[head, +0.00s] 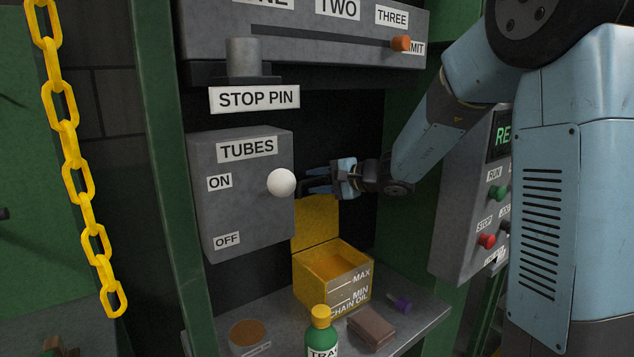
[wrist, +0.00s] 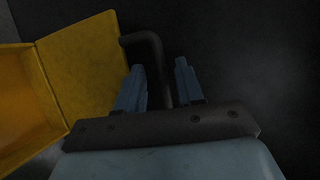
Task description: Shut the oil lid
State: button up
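The chain oil box (head: 335,290) is yellow and stands on the shelf. Its yellow lid (head: 316,222) is open, tilted up at the back, and shows flat in the wrist view (wrist: 85,70). A dark bent bar (wrist: 150,48), seemingly the lid's handle, sticks out from the lid's edge in the wrist view. My gripper (head: 338,178) is just above and behind the lid in the head view. In the wrist view its two blue fingers (wrist: 160,82) are apart, with the bar between them. I cannot tell whether either finger touches it.
The tubes box (head: 245,190) with a white knob (head: 281,183) is left of my gripper. A green bottle (head: 321,335), a brown block (head: 371,331) and a purple item (head: 399,302) crowd the shelf's front. A control panel (head: 470,205) is at right.

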jog(key=shift+f, duration=0.1)
grip_shut()
dwell(0.3)
